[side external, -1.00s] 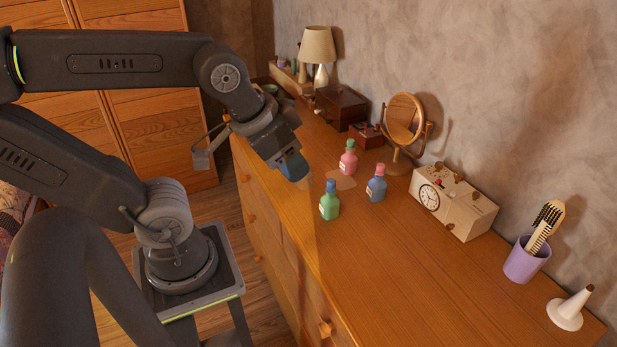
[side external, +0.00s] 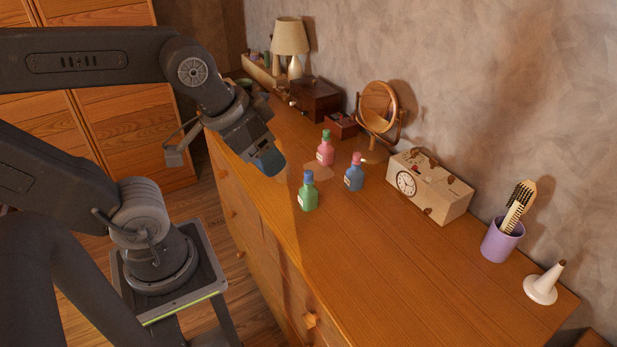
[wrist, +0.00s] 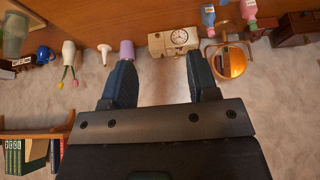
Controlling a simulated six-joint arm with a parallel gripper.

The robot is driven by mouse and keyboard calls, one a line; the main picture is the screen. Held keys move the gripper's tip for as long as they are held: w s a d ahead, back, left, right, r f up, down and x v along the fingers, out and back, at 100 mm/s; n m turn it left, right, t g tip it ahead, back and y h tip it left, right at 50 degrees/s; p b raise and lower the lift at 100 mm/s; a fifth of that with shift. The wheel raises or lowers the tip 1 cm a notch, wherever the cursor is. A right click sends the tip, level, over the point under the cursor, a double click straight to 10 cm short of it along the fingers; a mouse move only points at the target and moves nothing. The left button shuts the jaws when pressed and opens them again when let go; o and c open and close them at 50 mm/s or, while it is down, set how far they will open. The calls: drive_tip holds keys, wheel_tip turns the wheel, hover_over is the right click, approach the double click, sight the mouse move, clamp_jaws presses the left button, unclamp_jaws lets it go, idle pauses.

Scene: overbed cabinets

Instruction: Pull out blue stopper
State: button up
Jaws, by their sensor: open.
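The blue stopper (side external: 309,177) sits in the neck of a green bottle (side external: 308,198), which stands upright near the dresser's front edge. A pink bottle (side external: 325,154) with a green stopper stands behind it. A blue bottle (side external: 354,178) with a pink stopper stands to its right. My gripper (side external: 269,164) is left of the green bottle and above its base, apart from all three bottles. In the wrist view my gripper (wrist: 160,68) is open with nothing between the fingers. The blue bottle (wrist: 208,14) and pink bottle (wrist: 249,10) show at the top there; I cannot make out the green bottle.
A round mirror (side external: 379,107) and a clock box (side external: 430,187) stand along the wall. A purple cup with a brush (side external: 500,240) and a white stand (side external: 541,288) are farther right. A lamp (side external: 290,37) is at the far end. The dresser's front right top is clear.

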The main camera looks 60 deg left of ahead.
drive_tip(key=m+y, duration=1.7)
drive_tip(key=m, duration=0.4)
approach(308, 170)
drive_tip(key=x, duration=1.1)
drive_tip(key=shift+a+f, duration=0.15)
drive_tip(key=shift+a, duration=0.05)
drive_tip(key=c, duration=1)
